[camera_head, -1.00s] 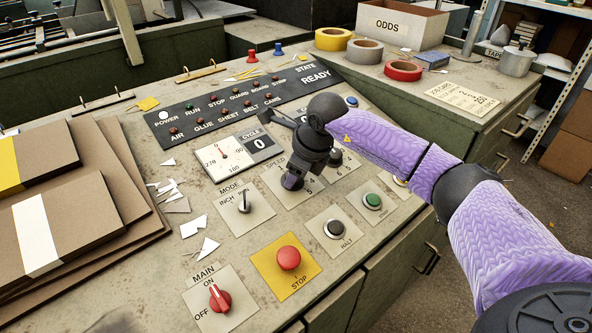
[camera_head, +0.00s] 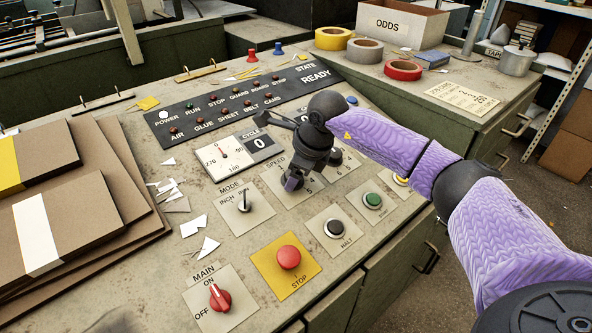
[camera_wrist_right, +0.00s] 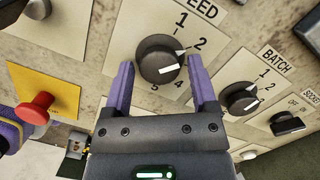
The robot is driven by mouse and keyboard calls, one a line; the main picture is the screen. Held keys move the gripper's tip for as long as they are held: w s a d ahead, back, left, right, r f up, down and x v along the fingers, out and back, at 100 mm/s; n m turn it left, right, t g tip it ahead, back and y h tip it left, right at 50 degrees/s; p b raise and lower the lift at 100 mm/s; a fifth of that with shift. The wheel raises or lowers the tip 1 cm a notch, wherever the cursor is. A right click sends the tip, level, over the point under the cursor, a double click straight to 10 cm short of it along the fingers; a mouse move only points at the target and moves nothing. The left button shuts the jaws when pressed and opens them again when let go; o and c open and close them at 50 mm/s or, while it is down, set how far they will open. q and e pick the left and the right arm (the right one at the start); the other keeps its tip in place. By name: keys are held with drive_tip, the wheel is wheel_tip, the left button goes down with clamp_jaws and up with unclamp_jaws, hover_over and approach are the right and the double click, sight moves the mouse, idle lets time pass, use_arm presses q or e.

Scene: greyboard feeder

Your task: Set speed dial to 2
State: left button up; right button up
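The speed dial (camera_wrist_right: 158,60) is a round black knob with a white pointer line, on a pale plate marked with numbers. In the right wrist view the line points right, below the 2 and above the 4. The 3 is hidden, apparently behind a finger. My right gripper (camera_wrist_right: 160,63) is open, with its purple fingers on either side of the knob and narrow gaps showing; contact is not clear. In the head view my right gripper (camera_head: 293,183) is over the speed plate (camera_head: 273,178) and hides most of the dial. My left gripper is not in view.
The mode switch (camera_head: 244,203) is left of the gripper. The red stop button (camera_head: 288,257), black halt button (camera_head: 335,227) and green button (camera_head: 373,200) lie nearer. The batch dial (camera_wrist_right: 240,97) is beside the speed dial. Paper scraps (camera_head: 195,226) and brown boards (camera_head: 85,215) lie left.

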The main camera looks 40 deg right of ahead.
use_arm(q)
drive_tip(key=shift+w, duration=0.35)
use_arm(e)
drive_tip(key=shift+o, duration=0.4)
use_arm(q)
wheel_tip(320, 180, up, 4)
drive_tip(key=p, duration=0.3)
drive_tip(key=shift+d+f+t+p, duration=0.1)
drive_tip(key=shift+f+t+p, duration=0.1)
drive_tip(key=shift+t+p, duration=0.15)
use_arm(e)
drive_tip(key=v, duration=1)
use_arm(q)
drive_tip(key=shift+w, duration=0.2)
use_arm(e)
drive_tip(key=shift+f, duration=0.1)
